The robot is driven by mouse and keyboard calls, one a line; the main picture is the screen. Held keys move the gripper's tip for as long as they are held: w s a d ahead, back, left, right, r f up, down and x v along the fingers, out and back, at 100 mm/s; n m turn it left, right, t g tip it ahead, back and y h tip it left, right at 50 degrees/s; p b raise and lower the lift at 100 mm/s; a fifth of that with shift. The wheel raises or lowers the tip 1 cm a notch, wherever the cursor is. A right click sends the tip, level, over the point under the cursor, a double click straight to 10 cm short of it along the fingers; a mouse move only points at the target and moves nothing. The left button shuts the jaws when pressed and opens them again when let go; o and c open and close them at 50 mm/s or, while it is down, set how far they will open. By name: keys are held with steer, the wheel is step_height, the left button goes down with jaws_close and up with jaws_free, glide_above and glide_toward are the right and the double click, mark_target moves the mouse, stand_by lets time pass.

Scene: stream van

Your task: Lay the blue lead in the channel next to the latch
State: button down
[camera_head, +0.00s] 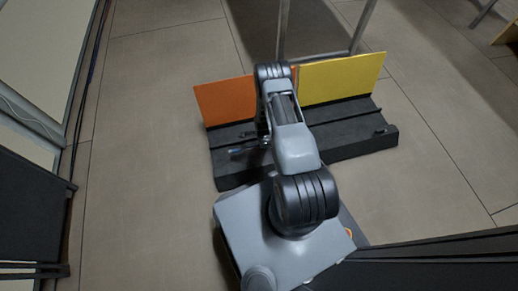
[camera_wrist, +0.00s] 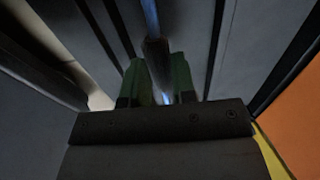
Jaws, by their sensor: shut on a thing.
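My gripper (camera_wrist: 158,78) has green fingers in the wrist view, closed on a dark sleeve. The blue lead (camera_wrist: 151,18) runs out of this sleeve towards the top of the picture, and a bit of blue shows below it. In the head view a small blue piece of the lead (camera_head: 237,150) shows over the left part of a black channelled ramp (camera_head: 350,146), beside my arm. Grooves run along the ramp. A small dark raised part (camera_head: 380,131) at its right end may be the latch; I cannot tell.
An orange panel (camera_head: 225,100) and a yellow panel (camera_head: 342,79) stand up along the ramp's far edge. A metal frame (camera_head: 283,30) stands behind them. Dark equipment (camera_head: 32,215) is at the left edge. The tiled floor (camera_head: 140,120) left of the ramp is clear.

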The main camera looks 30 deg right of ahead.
steer(key=shift+w+a+f+b, duration=0.2)
steer(key=shift+w+f, duration=0.1)
steer(key=shift+f, duration=0.15)
steer(key=shift+w+a+f+b, duration=0.2)
steer(key=shift+w+f, duration=0.05)
steer(key=shift+f, duration=0.2)
steer(key=f+b, duration=0.2)
steer(key=f, duration=0.1)
steer(key=shift+w+a+f, duration=0.15)
steer(key=shift+w+f, duration=0.05)
steer(key=shift+f, duration=0.1)
steer(key=shift+r, duration=0.1)
steer(key=c, duration=0.9)
jaws_free()
steer(key=shift+c, duration=0.2)
